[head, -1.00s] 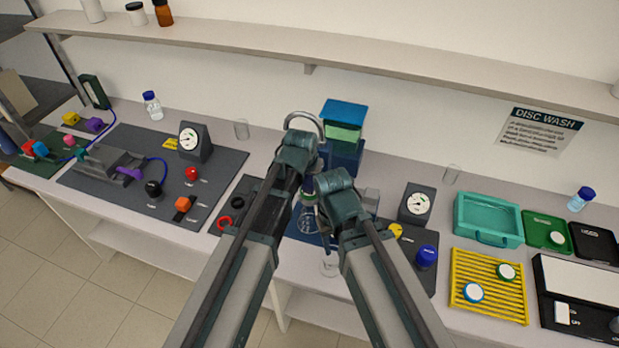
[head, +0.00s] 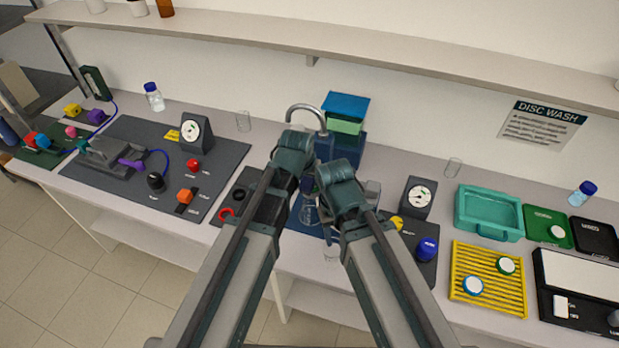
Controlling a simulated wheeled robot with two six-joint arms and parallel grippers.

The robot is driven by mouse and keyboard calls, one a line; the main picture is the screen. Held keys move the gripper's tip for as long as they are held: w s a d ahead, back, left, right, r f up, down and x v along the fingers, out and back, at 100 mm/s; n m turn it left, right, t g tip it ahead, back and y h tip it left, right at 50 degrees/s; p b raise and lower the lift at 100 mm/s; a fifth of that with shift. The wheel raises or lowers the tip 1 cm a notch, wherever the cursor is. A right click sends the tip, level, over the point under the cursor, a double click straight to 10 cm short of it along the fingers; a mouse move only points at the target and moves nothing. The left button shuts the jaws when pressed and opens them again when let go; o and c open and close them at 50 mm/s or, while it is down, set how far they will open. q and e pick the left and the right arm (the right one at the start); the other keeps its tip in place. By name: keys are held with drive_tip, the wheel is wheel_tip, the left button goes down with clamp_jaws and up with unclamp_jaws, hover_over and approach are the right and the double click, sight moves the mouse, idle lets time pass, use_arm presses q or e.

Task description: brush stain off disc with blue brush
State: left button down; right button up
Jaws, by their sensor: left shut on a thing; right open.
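Both arms reach over the sink area at the middle of the bench. My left gripper (head: 308,184) is the higher one, near the tap; its wrist hides most of it. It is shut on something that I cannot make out. My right gripper (head: 370,193) is close to its right, partly behind its own wrist, and open. I cannot pick out the blue brush or a stain. White discs show at the right: a blue-rimmed disc (head: 473,285) and a green-rimmed disc (head: 507,265) on the yellow rack (head: 459,262), and a white disc (head: 557,232) on a green mat.
A curved tap (head: 305,108) and stacked blue and green boxes (head: 345,106) stand behind the grippers. A glass beaker (head: 310,213) is below them. A gauge (head: 418,196) and a teal tray (head: 488,233) lie to the right. A shelf (head: 400,65) runs above.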

use_arm(q)
drive_tip(key=shift+r+p, duration=2.65)
drive_tip(key=shift+r, duration=0.2)
drive_tip(key=shift+r, duration=0.1)
wheel_tip(320, 180, up, 3)
drive_tip(key=p, duration=0.3)
